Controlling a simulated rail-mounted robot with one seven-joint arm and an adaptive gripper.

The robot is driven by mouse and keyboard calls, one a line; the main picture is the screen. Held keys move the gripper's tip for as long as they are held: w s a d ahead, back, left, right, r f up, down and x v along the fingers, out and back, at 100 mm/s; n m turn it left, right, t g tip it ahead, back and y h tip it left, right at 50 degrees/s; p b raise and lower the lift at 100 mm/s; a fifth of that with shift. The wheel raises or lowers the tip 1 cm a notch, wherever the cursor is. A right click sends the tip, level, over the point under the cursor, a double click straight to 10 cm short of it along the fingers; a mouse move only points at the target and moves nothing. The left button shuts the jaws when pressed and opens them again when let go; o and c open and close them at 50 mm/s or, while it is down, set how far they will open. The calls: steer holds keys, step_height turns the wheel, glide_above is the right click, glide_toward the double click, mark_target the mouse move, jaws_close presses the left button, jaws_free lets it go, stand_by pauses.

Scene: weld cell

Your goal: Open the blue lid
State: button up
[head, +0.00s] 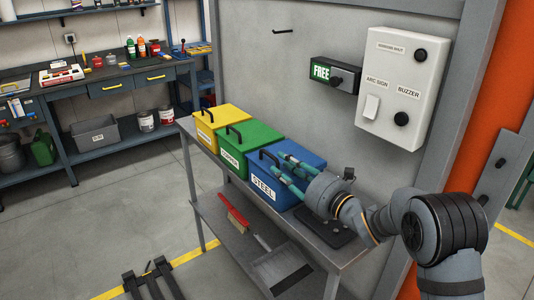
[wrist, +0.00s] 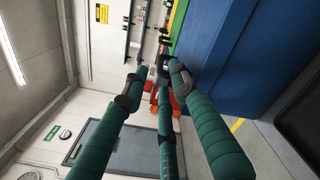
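The blue box (head: 285,183), labelled STEEL, stands at the near end of a row of three boxes on a grey bench. Its blue lid (head: 306,158) looks closed, with a dark bar handle (head: 267,156) on top. My gripper (head: 279,163) reaches in from the right over the lid, its green fingertips close to the handle. I cannot tell whether they touch it. In the wrist view, the fingers of my gripper (wrist: 155,86) are spread with nothing clearly held between them. The blue box (wrist: 235,50) fills the upper right there.
The green box (head: 245,143) and yellow box (head: 216,122) stand beside the blue one, each with a handle. A wall panel (head: 402,90) and a FREE sign (head: 334,75) are above. A red brush (head: 232,212) and a dustpan (head: 280,268) lie on the lower shelf.

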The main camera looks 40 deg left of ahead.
mark_target(275, 160)
steer(key=p+x, duration=0.2)
steer(key=x, duration=0.5)
steer(key=shift+c, duration=0.7)
jaws_close()
steer(key=shift+a, duration=0.1)
